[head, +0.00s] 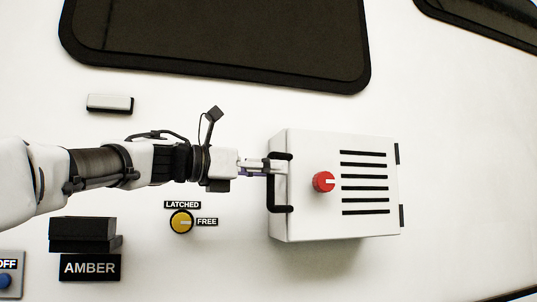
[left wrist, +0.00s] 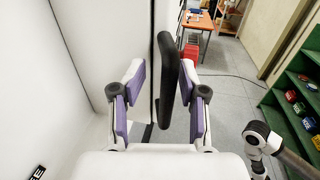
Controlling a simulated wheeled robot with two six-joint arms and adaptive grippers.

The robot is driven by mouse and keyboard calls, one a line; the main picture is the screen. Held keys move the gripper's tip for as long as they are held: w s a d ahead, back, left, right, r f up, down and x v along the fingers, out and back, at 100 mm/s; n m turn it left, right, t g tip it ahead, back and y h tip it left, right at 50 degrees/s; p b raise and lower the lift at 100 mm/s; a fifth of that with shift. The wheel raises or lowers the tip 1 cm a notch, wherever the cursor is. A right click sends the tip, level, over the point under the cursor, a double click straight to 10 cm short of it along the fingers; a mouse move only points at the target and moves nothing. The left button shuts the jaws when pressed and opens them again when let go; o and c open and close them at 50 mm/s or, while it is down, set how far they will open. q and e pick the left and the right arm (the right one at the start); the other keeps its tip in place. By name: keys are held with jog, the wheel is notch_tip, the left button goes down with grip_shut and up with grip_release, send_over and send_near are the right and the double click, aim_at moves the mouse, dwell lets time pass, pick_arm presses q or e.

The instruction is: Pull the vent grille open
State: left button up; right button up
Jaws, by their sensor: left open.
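The vent grille (head: 363,212) is a white box-like panel on the white caravan wall, with black slots, a red knob (head: 324,182) and black hinges on its right edge. It looks closed. Its black bar handle (head: 290,182) stands upright on the left edge. My left gripper (head: 277,168) comes in from the left at the handle. In the left wrist view, the dark handle (left wrist: 174,80) stands between the two open purple-padded fingers, with gaps on both sides. My right gripper is not in view.
A yellow knob (head: 181,222) between LATCHED and FREE labels has its pointer towards FREE. A dark block (head: 82,232) sits above an AMBER label. A dark window (head: 215,40) is above. The left wrist view shows open floor (left wrist: 230,85) and green shelves (left wrist: 295,95).

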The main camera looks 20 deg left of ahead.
pick_arm(q)
jog(key=shift+w+d, duration=0.25)
jog(key=shift+d, duration=0.1)
jog(key=shift+s+r, duration=0.3)
jog(key=shift+s, duration=0.5)
grip_shut()
jog(key=shift+w+f, duration=0.15)
jog(key=shift+w, duration=0.2)
jog(key=shift+s, duration=0.1)
jog(key=shift+s+d+f+y, duration=0.1)
jog(key=shift+s+d+y, duration=0.1)
jog(key=shift+d+y, duration=0.1)
